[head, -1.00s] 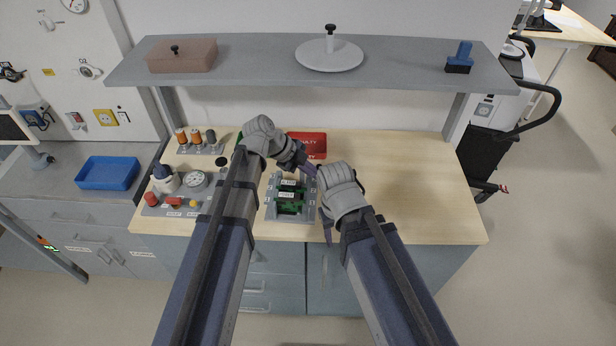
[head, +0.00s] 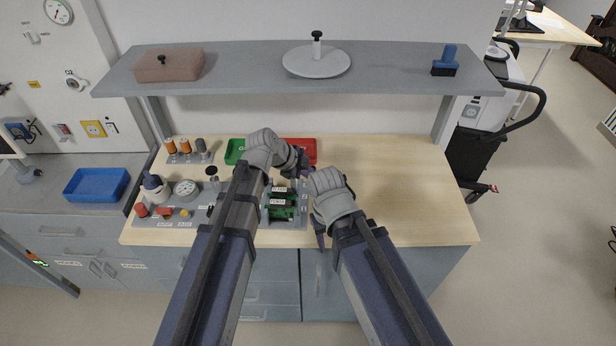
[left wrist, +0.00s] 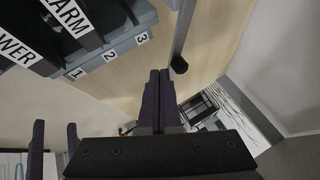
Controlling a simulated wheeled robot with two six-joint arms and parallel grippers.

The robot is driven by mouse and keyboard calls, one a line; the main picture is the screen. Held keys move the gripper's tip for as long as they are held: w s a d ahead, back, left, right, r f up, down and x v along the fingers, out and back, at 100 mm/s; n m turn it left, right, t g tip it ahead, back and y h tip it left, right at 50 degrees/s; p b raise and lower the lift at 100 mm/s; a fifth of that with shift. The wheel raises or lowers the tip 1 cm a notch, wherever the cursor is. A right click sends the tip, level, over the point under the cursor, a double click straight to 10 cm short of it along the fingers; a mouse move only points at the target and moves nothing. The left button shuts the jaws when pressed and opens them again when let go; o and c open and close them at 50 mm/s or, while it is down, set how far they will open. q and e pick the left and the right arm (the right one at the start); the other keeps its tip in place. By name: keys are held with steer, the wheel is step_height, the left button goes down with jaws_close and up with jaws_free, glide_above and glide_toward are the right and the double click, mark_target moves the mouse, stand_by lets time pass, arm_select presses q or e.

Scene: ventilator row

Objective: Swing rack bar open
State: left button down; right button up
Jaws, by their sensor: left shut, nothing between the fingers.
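The rack (head: 283,222) stands on the bench with green modules labelled ALARM and POWER. In the left wrist view its edge numbered 1, 2, 3 (left wrist: 108,56) is at upper left. A thin grey bar with a black end (left wrist: 181,64) shows there, beside the rack. In the head view the bar is hard to make out. My left gripper (head: 304,165) is shut and empty behind the rack's right side. Its fingertips (left wrist: 160,73) lie close to the bar's end; contact cannot be told. My right gripper is right of the rack, with two spread fingers (left wrist: 56,135) in the left wrist view.
A red tray (head: 306,146) and a green tray (head: 234,150) lie behind the rack. A shelf (head: 240,76) spans above. The bench's right side (head: 405,200) is clear.

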arm_select(q)
steer(key=shift+w+d, duration=0.5)
steer(key=shift+w, duration=0.2)
stand_by(0.4)
